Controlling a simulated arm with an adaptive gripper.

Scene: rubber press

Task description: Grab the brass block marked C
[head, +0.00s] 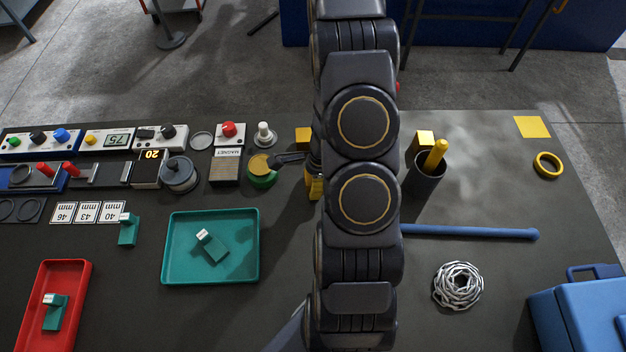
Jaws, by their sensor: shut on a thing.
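My arm runs down the middle and hides most of my gripper (315,165); only a dark sliver shows at the arm's left edge. A brass-yellow block (314,187) shows at this sliver, partly hidden by the arm; my gripper appears shut on it. I cannot read any letter on it, nor tell whether it touches the table. Another brass-yellow block (303,139) stands just behind, and a third (420,140) stands right of the arm. No letter is readable on either, so I cannot tell which is C.
A green round pot (262,179) with a dark handle sits left of the gripper. A dark cup (427,178) holds a yellow rod. A blue bar (470,232), a wire coil (458,286) and a blue box (575,318) lie right. Teal (254,262) and red (82,300) trays are left.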

